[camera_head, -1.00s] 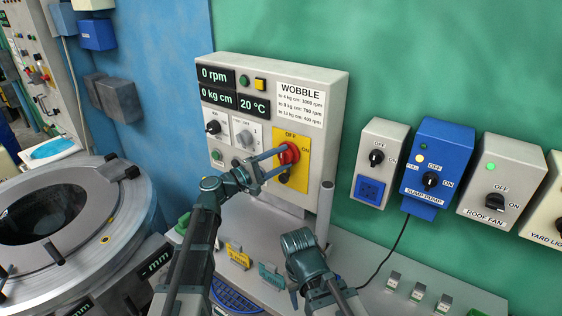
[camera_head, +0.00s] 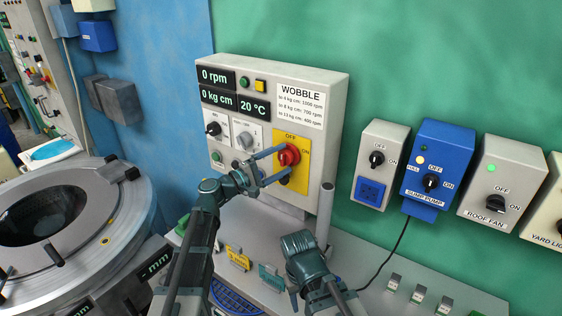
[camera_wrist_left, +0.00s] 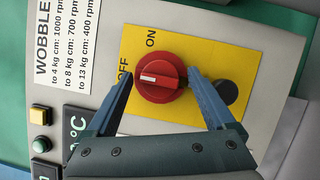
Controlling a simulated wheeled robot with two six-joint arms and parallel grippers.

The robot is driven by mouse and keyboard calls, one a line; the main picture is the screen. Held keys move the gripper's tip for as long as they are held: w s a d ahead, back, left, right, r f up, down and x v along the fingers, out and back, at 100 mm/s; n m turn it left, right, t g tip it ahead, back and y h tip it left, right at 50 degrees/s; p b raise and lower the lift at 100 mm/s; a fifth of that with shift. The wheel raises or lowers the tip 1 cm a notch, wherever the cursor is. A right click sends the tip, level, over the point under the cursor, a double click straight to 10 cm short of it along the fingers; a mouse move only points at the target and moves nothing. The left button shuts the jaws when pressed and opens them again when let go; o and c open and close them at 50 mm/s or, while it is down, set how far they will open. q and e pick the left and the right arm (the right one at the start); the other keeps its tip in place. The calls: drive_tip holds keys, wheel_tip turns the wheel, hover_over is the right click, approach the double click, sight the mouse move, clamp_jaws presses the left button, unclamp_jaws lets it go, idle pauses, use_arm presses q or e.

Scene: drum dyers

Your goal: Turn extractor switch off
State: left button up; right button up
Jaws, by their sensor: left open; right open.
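The extractor switch is a red knob (camera_head: 289,155) on a yellow plate (camera_head: 303,148) at the lower right of the grey control box. In the left wrist view the red knob (camera_wrist_left: 160,78) has a white mark pointing left, toward the OFF label; ON is above it. My left gripper (camera_head: 284,161) is open, with one finger on each side of the knob. In the left wrist view its fingertips (camera_wrist_left: 158,76) flank the knob, with small gaps visible. My right gripper (camera_head: 297,242) is low over the bench, away from the box; its fingers are hard to make out.
The control box (camera_head: 340,110) also carries displays, buttons and smaller dials. A grey upright cylinder (camera_head: 325,205) stands right of the yellow plate. Sump pump (camera_head: 436,158) and roof fan (camera_head: 502,180) boxes hang further right. A large drum (camera_head: 125,215) is at left.

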use_arm(q)
drive_tip(key=b+v, duration=0.1)
drive_tip(key=v, duration=1.2)
drive_tip(key=shift+s+a, duration=0.2)
drive_tip(key=s+d+f+m+g+y, duration=0.2)
drive_tip(key=s+f+m+g+y, duration=0.15)
drive_tip(key=f, duration=0.45)
drive_tip(key=s+d+f+m+g+y, duration=0.25)
drive_tip(key=s+f+g+y, duration=0.2)
drive_tip(key=f, duration=0.45)
drive_tip(key=s+a+f+m+g+y, duration=0.2)
drive_tip(key=s+a+f+m+y, duration=0.2)
drive_tip(key=s+a+f+y, duration=0.45)
drive_tip(key=s+d+r+m+g, duration=0.1)
drive_tip(key=s+d+m, duration=0.2)
drive_tip(key=s+d, duration=0.3)
drive_tip(key=d, duration=0.3)
drive_tip(key=shift+d+r+m+y, duration=0.25)
drive_tip(key=shift+m+y, duration=0.05)
drive_tip(key=shift+y, duration=0.05)
